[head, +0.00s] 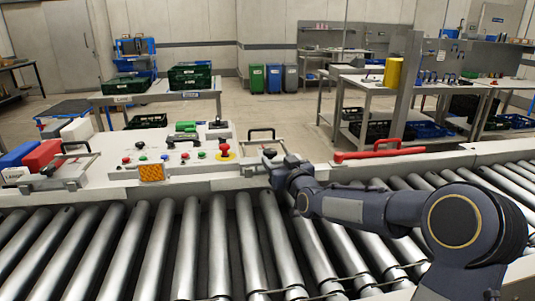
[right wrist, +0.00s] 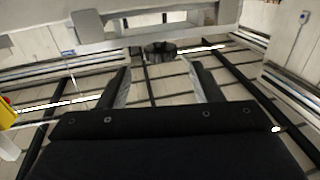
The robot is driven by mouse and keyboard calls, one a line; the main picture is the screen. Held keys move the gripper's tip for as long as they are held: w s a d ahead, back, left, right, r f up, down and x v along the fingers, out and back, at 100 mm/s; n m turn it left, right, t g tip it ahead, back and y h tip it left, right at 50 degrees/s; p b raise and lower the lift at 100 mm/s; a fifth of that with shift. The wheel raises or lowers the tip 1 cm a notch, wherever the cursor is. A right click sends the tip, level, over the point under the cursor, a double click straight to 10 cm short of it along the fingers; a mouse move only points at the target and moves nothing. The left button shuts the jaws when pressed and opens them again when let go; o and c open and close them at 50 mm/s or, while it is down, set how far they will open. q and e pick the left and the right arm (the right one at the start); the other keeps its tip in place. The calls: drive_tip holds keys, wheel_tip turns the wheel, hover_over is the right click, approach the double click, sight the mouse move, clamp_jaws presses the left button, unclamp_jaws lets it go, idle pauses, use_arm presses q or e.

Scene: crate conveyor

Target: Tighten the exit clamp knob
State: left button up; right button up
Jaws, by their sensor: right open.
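My right gripper (head: 272,160) reaches over the rollers to the white ledge at the back edge of the conveyor. In the right wrist view its two fingers (right wrist: 162,82) are apart with nothing between them. A dark, ribbed round knob (right wrist: 160,51) lies beyond the fingertips, roughly centred in the gap and apart from them. It sits under a pale bracket (right wrist: 155,33). In the head view a pale clamp with a black handle (head: 262,131) stands at the gripper; the gripper hides its lower part, and I cannot pick out the knob there. My left gripper is not in view.
A red lever (head: 380,151) lies along the ledge to the right of my gripper. A control panel (head: 215,132) with coloured buttons and an orange reflector (head: 152,173) is to the left. Another clamp (head: 60,172) stands at far left. The rollers (head: 165,240) carry no crate.

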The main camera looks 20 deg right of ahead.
sight(270, 150)
drive_tip(key=w+p, duration=0.1)
drive_tip(key=w, duration=0.5)
drive_tip(key=shift+w+d, duration=0.15)
drive_tip(key=shift+w, duration=0.25)
drive_tip(key=c, duration=1)
drive_tip(key=shift+r+m+h+p, duration=0.2)
drive_tip(key=shift+m+h+p, duration=0.5)
drive_tip(key=shift+h+p, duration=0.3)
drive_tip(key=m+g+h+p, duration=0.2)
drive_tip(key=m+h+p, duration=0.1)
drive_tip(key=h+p, duration=0.1)
drive_tip(key=m+g+h+p, duration=0.3)
drive_tip(key=h+p, duration=0.1)
drive_tip(key=h, duration=0.1)
drive_tip(key=shift+r+m+h, duration=0.1)
drive_tip(key=shift+m+h, duration=0.2)
drive_tip(key=shift+m, duration=0.1)
drive_tip(key=m+g+h+p, duration=0.2)
drive_tip(key=g, duration=0.1)
drive_tip(key=shift+f+m, duration=0.2)
drive_tip(key=shift+m, duration=0.1)
drive_tip(key=shift+s+m+g+h+p, duration=0.1)
drive_tip(key=shift+m+g+h+p, duration=0.55)
drive_tip(key=shift+m+g+h, duration=0.85)
drive_tip(key=shift+g+y, duration=0.3)
drive_tip(key=shift+g, duration=0.3)
